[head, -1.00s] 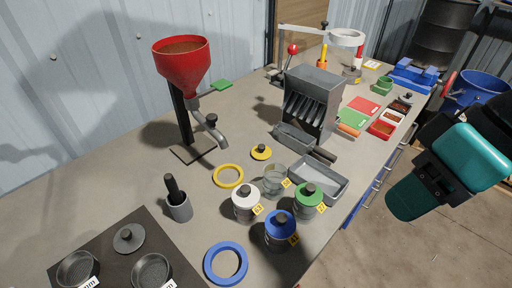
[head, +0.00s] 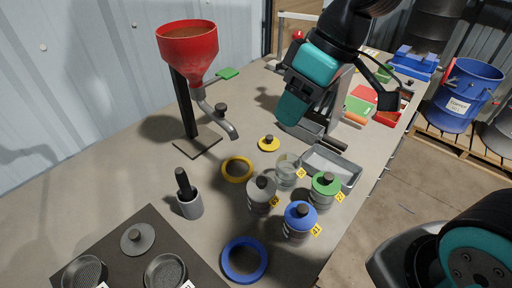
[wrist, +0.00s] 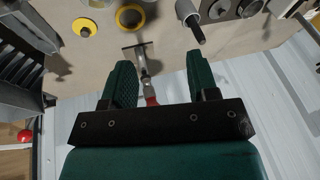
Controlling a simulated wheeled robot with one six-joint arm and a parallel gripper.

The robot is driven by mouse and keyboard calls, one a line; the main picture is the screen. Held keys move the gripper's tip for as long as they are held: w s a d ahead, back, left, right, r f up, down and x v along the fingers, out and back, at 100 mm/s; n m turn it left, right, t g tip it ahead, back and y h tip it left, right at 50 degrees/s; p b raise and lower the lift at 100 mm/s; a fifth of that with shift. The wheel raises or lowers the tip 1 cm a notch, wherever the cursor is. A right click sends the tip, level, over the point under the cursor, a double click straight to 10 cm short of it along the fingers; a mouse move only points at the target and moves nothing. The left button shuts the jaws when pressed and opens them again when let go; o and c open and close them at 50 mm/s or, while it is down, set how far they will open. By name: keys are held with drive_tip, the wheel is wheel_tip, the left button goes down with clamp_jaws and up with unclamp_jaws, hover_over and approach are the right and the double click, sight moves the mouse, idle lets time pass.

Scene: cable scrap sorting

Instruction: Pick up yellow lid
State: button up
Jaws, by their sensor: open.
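The yellow lid (head: 269,143) is a small disc with a dark knob, lying flat on the grey bench behind a clear glass jar. It also shows in the wrist view at the upper left (wrist: 84,27). My gripper (head: 291,107) is in the air over the bench, above and slightly right of the lid in the head view. In the wrist view its two green fingers (wrist: 160,72) are spread apart with nothing between them.
A yellow ring (head: 237,170) lies left of the lid. The glass jar (head: 286,172), grey jar (head: 261,193), blue-lidded jar (head: 299,222) and green-lidded jar (head: 325,189) stand in front. A red funnel (head: 187,50) stands at left; a grey tray (head: 333,163) lies right.

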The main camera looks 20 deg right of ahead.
drive_tip(key=n+t+b, duration=0.2)
drive_tip(key=b, duration=0.2)
approach(270, 137)
drive_tip(key=f+p, duration=0.1)
drive_tip(key=w+a+f+p, duration=0.1)
drive_tip(key=shift+w+a+f, duration=0.15)
drive_tip(key=shift+w+f, duration=0.15)
drive_tip(key=shift+f, duration=0.1)
drive_tip(key=shift+s+p+x, duration=0.15)
drive_tip(key=shift+p+x, duration=0.2)
drive_tip(key=shift+x, duration=1.1)
drive_tip(key=shift+s+p+x, duration=0.1)
drive_tip(key=shift+p+x, duration=0.2)
drive_tip(key=shift+x, duration=1.2)
drive_tip(key=c, duration=1)
